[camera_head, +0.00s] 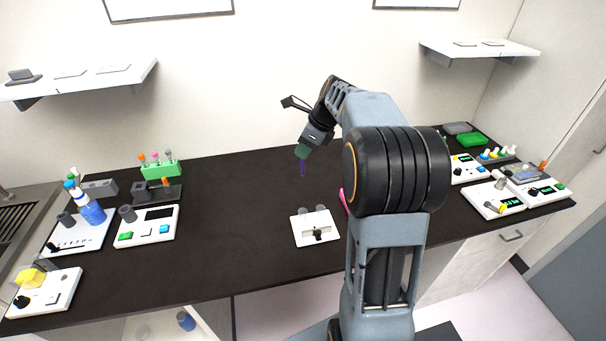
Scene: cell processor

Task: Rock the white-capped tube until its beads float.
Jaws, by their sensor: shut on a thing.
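My gripper (302,153) is in the air above the middle of the black bench, pointing down.
A white device (303,234) stands on the bench below my gripper. A green rack (161,171) with several capped tubes stands at the left. White instruments (146,232) fill the left end, and more (498,204) stand at the right. The bench's middle is mostly free.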

